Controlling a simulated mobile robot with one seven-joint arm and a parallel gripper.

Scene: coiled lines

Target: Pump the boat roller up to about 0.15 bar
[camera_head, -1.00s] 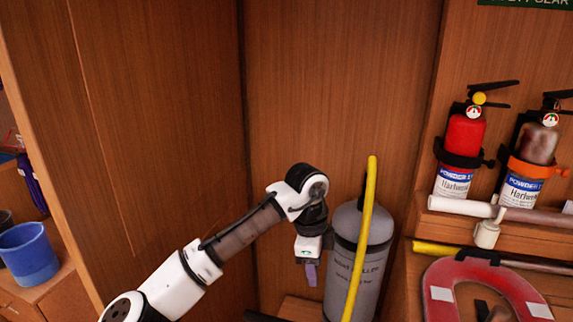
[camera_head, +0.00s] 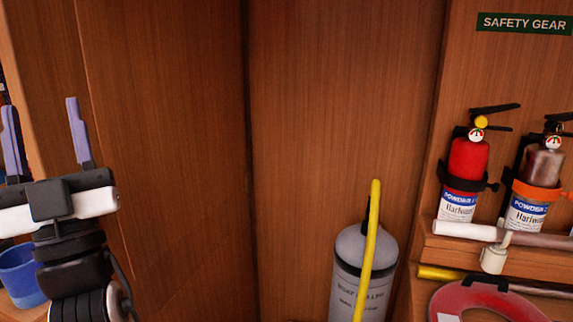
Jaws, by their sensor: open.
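A grey cylinder (camera_head: 364,268) stands low in the corner, with blurred lettering that seems to begin with "BOAT". Its lower part is cut off by the picture's bottom edge. A yellow tube (camera_head: 370,245) runs upright in front of it; where its lower end goes is out of view. No pump or pressure reading for the cylinder can be made out. My gripper (camera_head: 45,137) is at the far left, pointing up, with its two purple fingers wide apart and nothing between them. It is well away from the cylinder.
A red fire extinguisher (camera_head: 468,160) and a browned one (camera_head: 537,165) hang at right under a "SAFETY GEAR" sign (camera_head: 524,23). A red ring-shaped float (camera_head: 470,299) lies below. A blue bucket (camera_head: 22,275) stands behind my arm. The brown panels between are clear.

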